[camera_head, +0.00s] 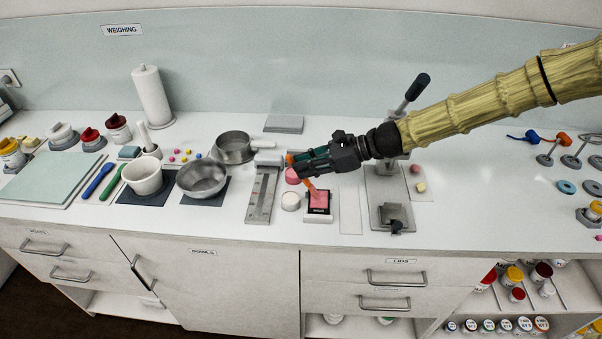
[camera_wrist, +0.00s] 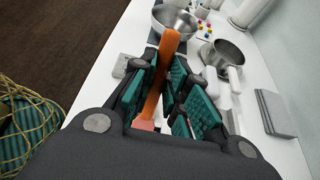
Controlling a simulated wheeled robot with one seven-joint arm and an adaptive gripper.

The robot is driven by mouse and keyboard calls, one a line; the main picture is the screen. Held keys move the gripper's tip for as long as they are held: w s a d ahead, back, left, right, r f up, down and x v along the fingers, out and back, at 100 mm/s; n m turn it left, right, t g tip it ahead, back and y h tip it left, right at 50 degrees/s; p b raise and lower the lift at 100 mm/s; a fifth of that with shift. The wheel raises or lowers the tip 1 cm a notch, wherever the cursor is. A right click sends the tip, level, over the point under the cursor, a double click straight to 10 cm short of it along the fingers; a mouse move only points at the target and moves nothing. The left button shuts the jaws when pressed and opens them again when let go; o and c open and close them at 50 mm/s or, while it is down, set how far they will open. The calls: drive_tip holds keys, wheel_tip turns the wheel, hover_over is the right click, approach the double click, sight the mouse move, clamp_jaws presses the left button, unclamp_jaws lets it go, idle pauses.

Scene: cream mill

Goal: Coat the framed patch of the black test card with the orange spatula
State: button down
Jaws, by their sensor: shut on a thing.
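My gripper (camera_head: 306,164) is shut on the orange spatula (camera_head: 311,188), just above the counter. In the wrist view the orange spatula (camera_wrist: 161,75) stands between the teal finger pads (camera_wrist: 170,92). In the head view its lower end reaches down to the black test card (camera_head: 318,213), and I cannot tell for sure whether it touches. The card lies near the front edge of the counter. Pink coating (camera_head: 320,199) covers much of its framed patch. The frame's exact edges are too small to make out.
A pink-topped pot (camera_head: 292,176) and a white round lid (camera_head: 291,201) are close to the left of the card. A grey scaled plate (camera_head: 262,196) lies further left, with metal bowls (camera_head: 202,178) beyond. A lever press (camera_head: 392,185) stands to the right.

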sight(292, 157)
drive_tip(key=shift+r+p, duration=1.4)
drive_tip(key=shift+r, duration=0.55)
